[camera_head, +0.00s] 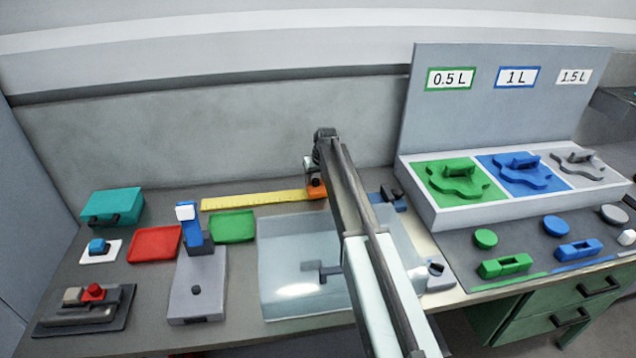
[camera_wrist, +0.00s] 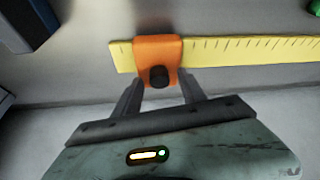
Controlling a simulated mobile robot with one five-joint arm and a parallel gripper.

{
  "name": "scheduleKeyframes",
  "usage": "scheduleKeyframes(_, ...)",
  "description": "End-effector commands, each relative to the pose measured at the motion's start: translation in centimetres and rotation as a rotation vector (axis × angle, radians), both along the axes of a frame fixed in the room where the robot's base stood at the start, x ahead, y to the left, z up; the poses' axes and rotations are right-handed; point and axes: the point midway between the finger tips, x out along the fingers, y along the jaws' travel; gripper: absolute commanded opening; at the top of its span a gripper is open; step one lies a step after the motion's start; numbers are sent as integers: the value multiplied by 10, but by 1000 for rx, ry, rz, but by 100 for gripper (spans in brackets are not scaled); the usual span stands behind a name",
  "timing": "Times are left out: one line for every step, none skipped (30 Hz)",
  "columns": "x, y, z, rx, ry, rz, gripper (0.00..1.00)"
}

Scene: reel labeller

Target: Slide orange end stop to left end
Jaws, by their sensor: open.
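The orange end stop (camera_wrist: 158,54) sits on the yellow ruler (camera_wrist: 245,50) in the wrist view, near the ruler end at the picture's left. A dark round knob (camera_wrist: 159,76) is on its near face. My gripper (camera_wrist: 160,84) is open, with one finger on each side of the stop's lower part. I cannot tell whether the fingers touch it. In the head view the orange stop (camera_head: 316,189) is at the right end of the yellow ruler (camera_head: 255,200), partly hidden by my arm. My gripper (camera_head: 314,172) is just over it there, its fingertips unclear.
A clear sheet or cover (camera_head: 290,255) lies in front of the ruler. A green tray (camera_head: 233,227) and a blue upright lever (camera_head: 191,226) stand near the ruler's left end. A blue part (camera_head: 397,203) stands right of my arm.

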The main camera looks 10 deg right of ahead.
Motion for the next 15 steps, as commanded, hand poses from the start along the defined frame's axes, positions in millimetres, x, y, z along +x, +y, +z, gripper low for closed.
scheduleKeyframes(0,0,1,0,0,0,49)
scheduleKeyframes(0,0,1,0,0,0,40)
scheduleKeyframes(0,0,1,0,0,0,29)
scheduleKeyframes(0,0,1,0,0,-1,21)
scheduleKeyframes(0,-1,1,0,0,-1,12)
scheduleKeyframes(0,-1,1,0,0,-1,1)
scheduleKeyframes(0,-1,1,0,0,-1,0)
scheduleKeyframes(0,-1,1,0,0,-1,0)
scheduleKeyframes(0,-1,1,0,0,-1,0)
scheduleKeyframes(0,-1,1,0,0,-1,0)
scheduleKeyframes(0,-1,1,0,0,-1,0)
scheduleKeyframes(0,-1,1,0,0,-1,0)
scheduleKeyframes(0,-1,1,0,0,-1,0)
scheduleKeyframes(0,-1,1,0,0,-1,0)
scheduleKeyframes(0,-1,1,0,0,-1,0)
